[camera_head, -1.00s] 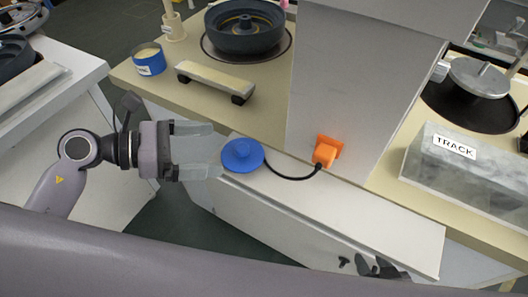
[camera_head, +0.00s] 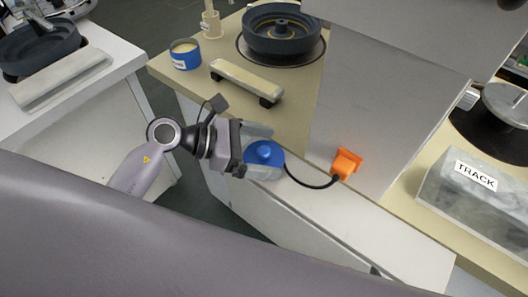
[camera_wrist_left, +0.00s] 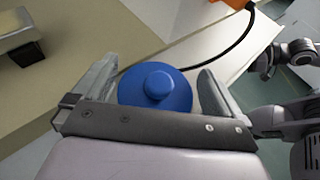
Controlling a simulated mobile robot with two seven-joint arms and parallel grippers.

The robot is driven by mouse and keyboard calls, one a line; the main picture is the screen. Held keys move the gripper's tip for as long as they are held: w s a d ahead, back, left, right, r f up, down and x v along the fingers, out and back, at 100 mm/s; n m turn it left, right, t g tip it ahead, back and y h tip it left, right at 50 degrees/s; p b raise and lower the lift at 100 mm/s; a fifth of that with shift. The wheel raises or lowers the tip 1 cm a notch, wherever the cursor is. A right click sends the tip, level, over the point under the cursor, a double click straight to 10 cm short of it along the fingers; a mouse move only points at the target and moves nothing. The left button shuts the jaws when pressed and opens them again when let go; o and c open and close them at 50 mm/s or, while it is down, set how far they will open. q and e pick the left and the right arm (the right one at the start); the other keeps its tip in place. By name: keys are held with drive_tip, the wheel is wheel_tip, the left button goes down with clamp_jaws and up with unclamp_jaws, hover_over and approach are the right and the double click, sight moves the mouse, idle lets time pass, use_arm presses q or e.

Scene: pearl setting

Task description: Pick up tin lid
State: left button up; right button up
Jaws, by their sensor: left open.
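The tin lid, a blue disc with a round knob (camera_head: 264,152), lies on the white ledge below the beige counter. It also shows in the left wrist view (camera_wrist_left: 155,86). A black cord runs from it to an orange block (camera_head: 346,163). My left gripper (camera_head: 274,151) is open, with one finger on each side of the lid; in the left wrist view a gap shows beside the right finger. Contact at the left finger is unclear. A blue tin with a pale filling (camera_head: 185,54) stands on the counter. Grey arm parts show at the right of the wrist view; fingers there cannot be made out.
A pale bar on dark feet (camera_head: 246,80) and a dark round wheel (camera_head: 282,32) are on the counter (camera_head: 215,92). A grey panel (camera_head: 375,100) rises behind the orange block. A grey block marked TRACK (camera_head: 475,200) is at the right. The ledge right of the lid is clear.

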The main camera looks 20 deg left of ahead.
use_arm(q)
drive_tip(key=shift+f, duration=0.15)
drive_tip(key=c, duration=1.8)
drive_tip(key=shift+o, duration=0.2)
